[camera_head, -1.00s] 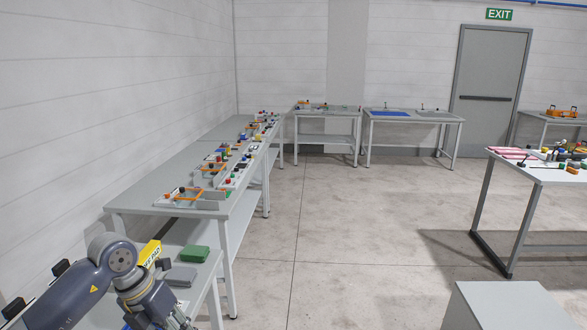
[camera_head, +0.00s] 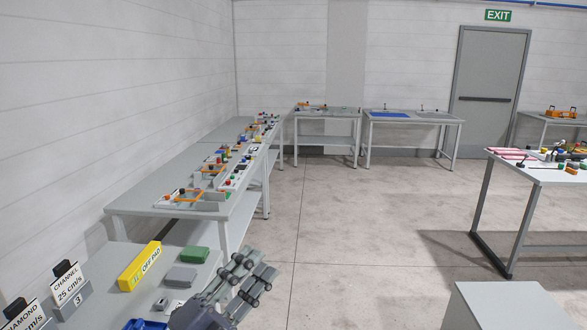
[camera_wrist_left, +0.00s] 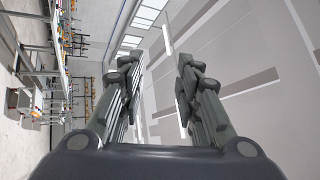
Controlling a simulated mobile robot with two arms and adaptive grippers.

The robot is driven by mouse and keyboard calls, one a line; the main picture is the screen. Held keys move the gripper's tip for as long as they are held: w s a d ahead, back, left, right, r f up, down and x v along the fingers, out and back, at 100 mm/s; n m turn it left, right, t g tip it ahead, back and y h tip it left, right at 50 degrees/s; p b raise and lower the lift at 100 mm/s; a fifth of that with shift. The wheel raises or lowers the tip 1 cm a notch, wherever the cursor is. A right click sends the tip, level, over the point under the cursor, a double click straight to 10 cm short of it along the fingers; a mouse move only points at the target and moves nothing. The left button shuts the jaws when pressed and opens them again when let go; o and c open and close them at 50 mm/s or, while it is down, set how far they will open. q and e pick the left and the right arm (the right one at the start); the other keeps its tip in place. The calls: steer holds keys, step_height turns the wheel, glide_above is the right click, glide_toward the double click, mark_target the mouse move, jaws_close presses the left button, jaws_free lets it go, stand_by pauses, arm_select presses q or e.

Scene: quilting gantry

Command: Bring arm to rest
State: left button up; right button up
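My left gripper (camera_head: 256,268) shows at the bottom of the head view, beyond the right edge of the near bench. Its two dark grey fingers point up and away. In the left wrist view the same gripper (camera_wrist_left: 157,82) has its fingers apart, with nothing between them. Only the end of my left arm is in sight. My right arm and gripper are out of view.
The near bench (camera_head: 206,283) holds a yellow block (camera_head: 140,266), a green block (camera_head: 194,255), a grey block (camera_head: 180,277) and label stands (camera_head: 72,290). A long bench (camera_head: 150,203) lies beyond. Open floor (camera_head: 345,245) is to the right.

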arm_select(q)
steer(key=w+a+f+n+t+y, duration=0.1)
steer(key=a+f+n+t+y, duration=0.2)
steer(key=a+f+n+y, duration=0.85)
steer(key=s+a+f+n+g+y, duration=0.4)
steer(key=s+f+n+g+y, duration=0.1)
steer(key=f+n, duration=0.3)
steer(key=s+d+f+n+g+h, duration=0.1)
steer(key=s+f+g, duration=0.6)
steer(key=s, duration=0.4)
steer(key=s+d+f+n+g, duration=0.1)
steer(key=s+f+g, duration=0.4)
steer(key=s+f, duration=0.55)
step_height(320, 180, down, 25)
steer(key=s, duration=0.3)
steer(key=s+a+f+g+b, duration=0.1)
steer(key=s+a+f+g, duration=0.1)
steer(key=s+f, duration=1.4)
steer(key=shift+s+a, duration=0.2)
steer(key=shift+a, duration=0.25)
